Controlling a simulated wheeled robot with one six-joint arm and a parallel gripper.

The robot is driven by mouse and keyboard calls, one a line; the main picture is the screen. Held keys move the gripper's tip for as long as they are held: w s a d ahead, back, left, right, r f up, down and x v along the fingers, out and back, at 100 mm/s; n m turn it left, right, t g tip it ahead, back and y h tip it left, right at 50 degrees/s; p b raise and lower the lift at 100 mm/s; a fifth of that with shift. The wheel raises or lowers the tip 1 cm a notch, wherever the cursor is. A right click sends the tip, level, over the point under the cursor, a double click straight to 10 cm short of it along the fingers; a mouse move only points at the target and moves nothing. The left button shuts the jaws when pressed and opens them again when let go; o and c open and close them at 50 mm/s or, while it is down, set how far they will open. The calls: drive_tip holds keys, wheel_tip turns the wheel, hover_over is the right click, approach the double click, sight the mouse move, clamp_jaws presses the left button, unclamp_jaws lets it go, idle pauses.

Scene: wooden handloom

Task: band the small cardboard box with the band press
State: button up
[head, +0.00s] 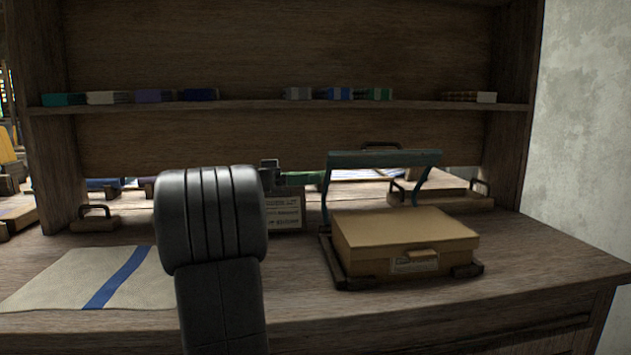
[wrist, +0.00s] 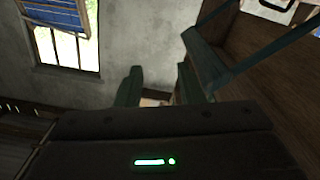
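The small cardboard box (head: 405,238) lies flat and closed in the band press, with a tab and a label on its front. The band press has a dark base frame (head: 338,262) around the box and a green bar (head: 385,158) raised on two arms above the box's back. My gripper (head: 303,178) is partly hidden behind my arm, its green fingers pointing right at the bar's left end. In the wrist view my gripper (wrist: 158,86) has its fingers apart with nothing seen held between them. The green bar (wrist: 205,58) shows beside the right finger; I cannot tell whether they touch.
A cream cloth with a blue stripe (head: 112,277) lies at the left of the wooden bench (head: 540,262). A labelled block (head: 284,212) stands behind my arm. A shelf (head: 270,106) with several folded cloths runs above. The bench right of the press is clear.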

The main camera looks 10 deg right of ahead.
drive_tip(key=a, duration=1.2)
drive_tip(key=shift+w+p, duration=0.3)
drive_tip(key=shift+p, duration=0.1)
idle(0.3)
drive_tip(key=shift+d, duration=0.1)
idle(0.4)
